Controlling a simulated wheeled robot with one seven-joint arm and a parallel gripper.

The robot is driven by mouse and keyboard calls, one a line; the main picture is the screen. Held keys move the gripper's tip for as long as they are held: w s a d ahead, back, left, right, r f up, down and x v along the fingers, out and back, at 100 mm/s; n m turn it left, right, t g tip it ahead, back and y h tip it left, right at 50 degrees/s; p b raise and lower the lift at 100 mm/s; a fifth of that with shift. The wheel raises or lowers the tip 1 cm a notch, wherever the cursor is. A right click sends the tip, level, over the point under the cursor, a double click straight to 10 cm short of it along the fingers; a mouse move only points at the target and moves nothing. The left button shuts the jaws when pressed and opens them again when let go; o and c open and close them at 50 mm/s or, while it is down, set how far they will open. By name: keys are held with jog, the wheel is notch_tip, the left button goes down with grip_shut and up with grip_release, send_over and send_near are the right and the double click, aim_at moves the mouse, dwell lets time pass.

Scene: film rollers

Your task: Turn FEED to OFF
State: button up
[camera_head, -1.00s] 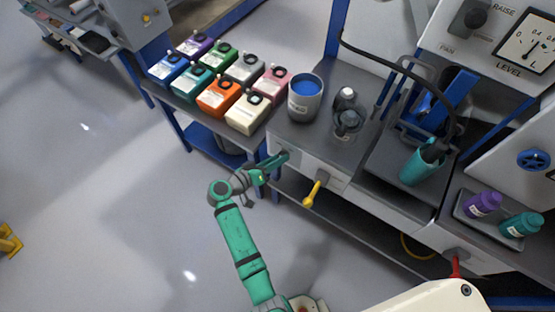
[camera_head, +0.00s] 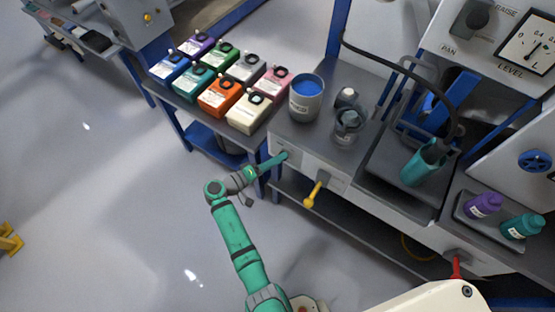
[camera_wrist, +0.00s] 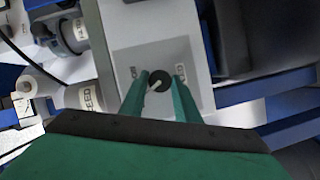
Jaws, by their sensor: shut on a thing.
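The FEED knob is a small black round knob with a pale pointer line (camera_wrist: 159,79), set in a grey plate (camera_wrist: 150,56) in the wrist view. The plate carries dark lettering beside the knob, too small to read surely. My gripper (camera_wrist: 160,84) has its two green fingers on either side of the knob and is shut on it. The pointer slants between the fingers. In the head view my gripper (camera_head: 284,156) reaches the left end of the bench's front panel (camera_head: 305,168), and its fingertips hide the knob there.
A yellow lever (camera_head: 314,194) sticks out of the same panel, right of my gripper. A grey pot with blue contents (camera_head: 306,98) and glass-like bottles (camera_head: 348,122) stand on the bench above. Coloured boxes (camera_head: 219,98) stand on the table to the left.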

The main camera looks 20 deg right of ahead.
jog(key=o, duration=1)
jog(key=shift+o, duration=0.2)
jog(key=v, duration=1.1)
jog(key=shift+f, duration=0.1)
